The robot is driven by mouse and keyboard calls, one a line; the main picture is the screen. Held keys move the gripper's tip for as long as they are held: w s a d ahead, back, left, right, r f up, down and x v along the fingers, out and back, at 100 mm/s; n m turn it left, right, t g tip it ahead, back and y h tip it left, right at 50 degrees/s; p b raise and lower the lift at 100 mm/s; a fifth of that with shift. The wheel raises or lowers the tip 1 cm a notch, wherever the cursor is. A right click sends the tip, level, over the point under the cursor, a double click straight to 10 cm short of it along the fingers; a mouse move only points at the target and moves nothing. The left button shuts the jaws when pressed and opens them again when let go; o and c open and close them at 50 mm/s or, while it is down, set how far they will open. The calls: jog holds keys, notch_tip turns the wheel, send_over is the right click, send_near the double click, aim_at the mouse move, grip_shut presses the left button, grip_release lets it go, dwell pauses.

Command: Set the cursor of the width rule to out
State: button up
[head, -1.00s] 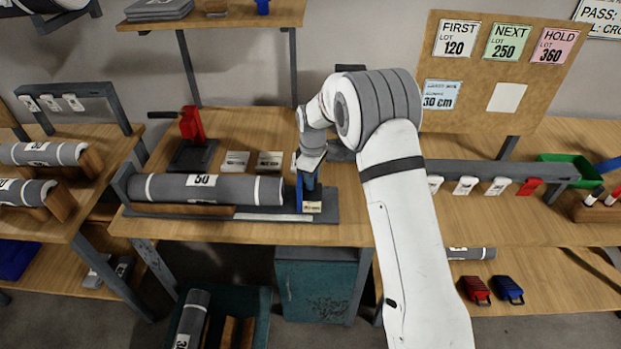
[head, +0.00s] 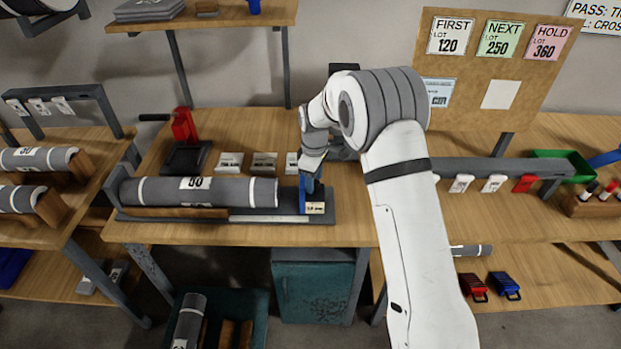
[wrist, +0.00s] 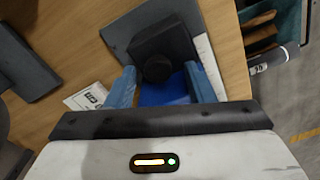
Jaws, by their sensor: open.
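The width rule (head: 270,218) is a dark grey base with a pale scale strip along its front, on the middle bench. A grey roll (head: 235,191) with white bands lies along it. The cursor, with a small cream label (head: 315,208), stands near the rule's right end, a short gap from the roll's end. My gripper (head: 310,184) is over the cursor, pointing down. In the wrist view, my gripper's two blue fingers (wrist: 162,88) are apart, on either side of a blue part of the cursor (wrist: 165,93). Whether they touch it is unclear. The label's text is unreadable.
A red-handled stand (head: 186,140) and several small cards (head: 263,164) sit behind the roll. A rail with hanging tags (head: 492,183) and a green tray (head: 568,165) are to the right.

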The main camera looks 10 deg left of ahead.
aim_at(315, 182)
notch_tip(315, 182, up, 7)
jog(key=shift+r+b, duration=0.1)
jog(key=shift+b, duration=0.55)
jog(key=shift+r, duration=0.2)
jog(key=shift+d+r, duration=0.15)
jog(key=shift+r, duration=0.05)
jog(key=s+d+r+m+t, duration=0.2)
jog(key=s+d+r+m, duration=0.5)
jog(key=s+d+r, duration=0.7)
jog(key=s+d+f+m, duration=0.1)
jog(key=s+d+m, duration=0.3)
jog(key=s, duration=0.5)
jog(key=s+d+f+m+t, duration=0.1)
jog(key=s+d+m, duration=0.2)
jog(key=s, duration=0.6)
jog(key=shift+s+d+f+m, duration=0.15)
jog(key=shift+s+d+m, duration=0.25)
jog(key=shift+d, duration=0.45)
